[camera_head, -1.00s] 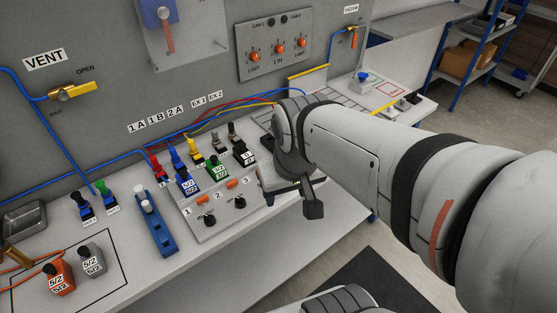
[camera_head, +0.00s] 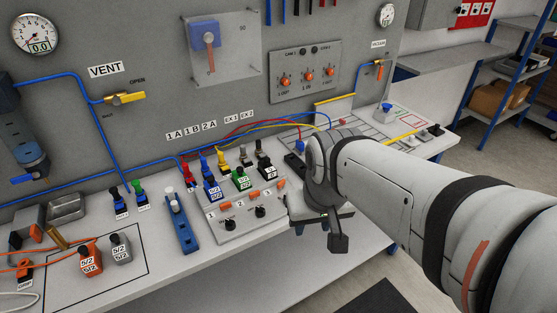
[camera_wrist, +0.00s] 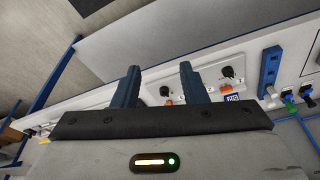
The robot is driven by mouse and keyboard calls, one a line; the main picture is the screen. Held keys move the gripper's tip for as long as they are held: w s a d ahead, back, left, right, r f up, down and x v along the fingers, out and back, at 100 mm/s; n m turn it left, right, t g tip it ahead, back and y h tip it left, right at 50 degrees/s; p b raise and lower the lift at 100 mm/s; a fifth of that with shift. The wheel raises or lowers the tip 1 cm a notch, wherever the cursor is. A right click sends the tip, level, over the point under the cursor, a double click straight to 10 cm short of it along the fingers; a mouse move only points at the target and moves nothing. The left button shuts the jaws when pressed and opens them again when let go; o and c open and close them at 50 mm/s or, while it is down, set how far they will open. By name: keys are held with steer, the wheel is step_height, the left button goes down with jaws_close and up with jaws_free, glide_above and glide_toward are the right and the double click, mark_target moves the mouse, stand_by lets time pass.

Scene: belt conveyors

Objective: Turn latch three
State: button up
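A sloped valve panel (camera_head: 225,232) stands on the bench in the head view, with labels 1, 2 and 3. Beside the 3 label is an orange piece (camera_head: 281,183); the black knob that would belong to it is hidden by my arm. Two black knobs show, the left one (camera_head: 230,224) and the middle one (camera_head: 260,211). In the wrist view my gripper (camera_wrist: 160,67) is open and empty, fingers apart. One black knob (camera_wrist: 165,91) shows beyond and between the fingers, and another (camera_wrist: 227,72) right of them. Neither is touched, as far as I can see.
Several valve blocks with coloured plugs, such as a green one (camera_head: 240,179), crowd behind the panel. A blue unit (camera_head: 180,227) stands to its left. Hoses run along the grey wall. The bench edge is close in front, with open floor beyond.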

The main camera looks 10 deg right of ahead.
steer(key=w+m, duration=0.1)
steer(key=w, duration=0.3)
steer(key=w+m+g+p, duration=0.1)
steer(key=w+m, duration=0.1)
steer(key=w, duration=0.3)
steer(key=w+m, duration=0.1)
steer(key=w, duration=0.4)
steer(key=shift+w+a+r+m, duration=0.15)
steer(key=shift+w+r+m, duration=0.1)
steer(key=shift+r+m, duration=0.05)
steer(key=c, duration=0.4)
steer(key=m+g+p, duration=0.2)
steer(key=m, duration=0.3)
glide_above(279, 184)
step_height(279, 184, down, 6)
steer(key=shift+s+f, duration=0.15)
steer(key=shift+f, duration=0.1)
steer(key=shift+w+f, duration=0.2)
steer(key=shift+f, duration=0.05)
step_height(279, 184, down, 8)
steer(key=shift+r+p, duration=0.2)
steer(key=shift+p, duration=0.1)
steer(key=shift+c, duration=0.2)
jaws_close()
